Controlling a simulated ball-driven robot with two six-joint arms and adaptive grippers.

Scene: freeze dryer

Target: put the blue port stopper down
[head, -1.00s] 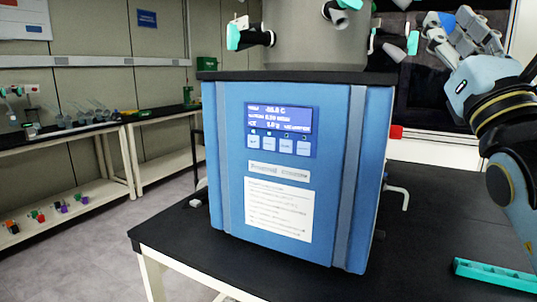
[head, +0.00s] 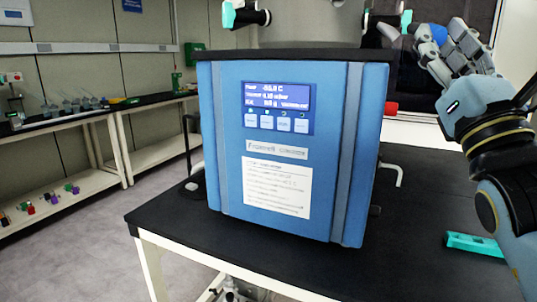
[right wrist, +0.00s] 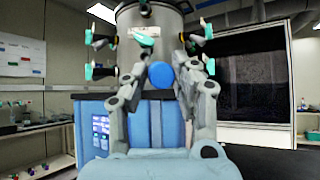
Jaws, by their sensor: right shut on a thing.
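The blue port stopper (right wrist: 161,75) is a round blue piece between the fingers of my right gripper (right wrist: 168,72) in the right wrist view. The gripper is shut on it. In the head view my right gripper (head: 447,48) is raised at the upper right, above the table and right of the freeze dryer, and a bit of the blue stopper (head: 438,34) shows among its fingers. My left gripper is not in view.
The blue freeze dryer (head: 275,150) stands on a black-topped table (head: 400,240), with ports around its steel chamber (right wrist: 155,20). A teal holder (head: 474,245) lies at the table's right. The tabletop between them is clear.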

